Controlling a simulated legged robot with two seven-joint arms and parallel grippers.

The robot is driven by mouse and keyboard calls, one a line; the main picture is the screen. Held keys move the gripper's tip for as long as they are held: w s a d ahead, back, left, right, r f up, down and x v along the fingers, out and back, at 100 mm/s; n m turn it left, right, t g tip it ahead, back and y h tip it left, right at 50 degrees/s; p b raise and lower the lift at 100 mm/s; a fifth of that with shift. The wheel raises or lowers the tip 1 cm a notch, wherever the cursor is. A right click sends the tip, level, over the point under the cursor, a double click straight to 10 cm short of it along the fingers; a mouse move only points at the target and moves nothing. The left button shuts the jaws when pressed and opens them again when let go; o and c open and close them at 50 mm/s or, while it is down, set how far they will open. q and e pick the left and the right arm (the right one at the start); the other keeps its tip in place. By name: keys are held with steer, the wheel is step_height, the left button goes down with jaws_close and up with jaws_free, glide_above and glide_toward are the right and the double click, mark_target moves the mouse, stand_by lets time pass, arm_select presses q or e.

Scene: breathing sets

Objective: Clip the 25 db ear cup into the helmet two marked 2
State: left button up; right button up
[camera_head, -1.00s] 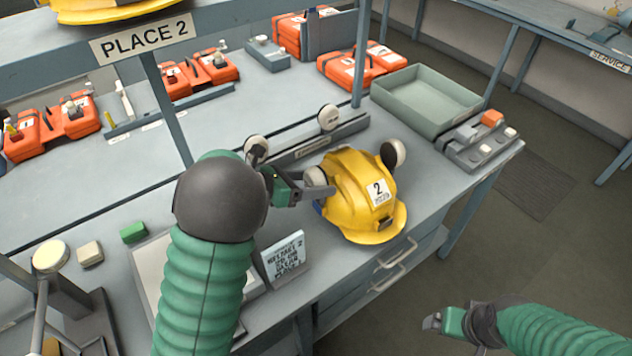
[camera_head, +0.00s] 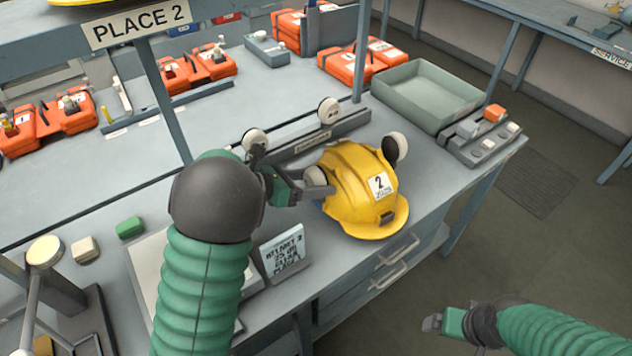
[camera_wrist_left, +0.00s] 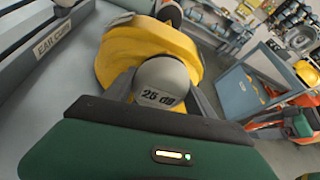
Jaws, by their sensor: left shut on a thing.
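The yellow helmet (camera_head: 362,192) bears a white label with a 2 and sits on the bench; it also shows in the left wrist view (camera_wrist_left: 140,42). One pale ear cup (camera_head: 396,148) stands out at its far side. My left gripper (camera_head: 318,188) is shut on the 25 dB ear cup (camera_wrist_left: 160,84), which is at the helmet's near side. The cup (camera_head: 316,178) is partly hidden by the gripper in the head view. I cannot tell whether it is clipped in. My right gripper (camera_head: 434,322) is off the bench at lower right; its jaws are too small to judge.
A rack (camera_head: 318,138) labelled for ear cups holds pale cups (camera_head: 328,110) behind the helmet. A card stand (camera_head: 284,252) is in front. A grey-green tray (camera_head: 428,98) and a switch block (camera_head: 480,138) stand to the right. Orange cases (camera_head: 362,62) line the back.

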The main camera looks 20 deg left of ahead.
arm_select(q)
steer(key=shift+f, duration=0.1)
steer(key=o, duration=1.5)
steer(key=v, duration=1.6)
steer(key=shift+s+a+b, duration=0.3)
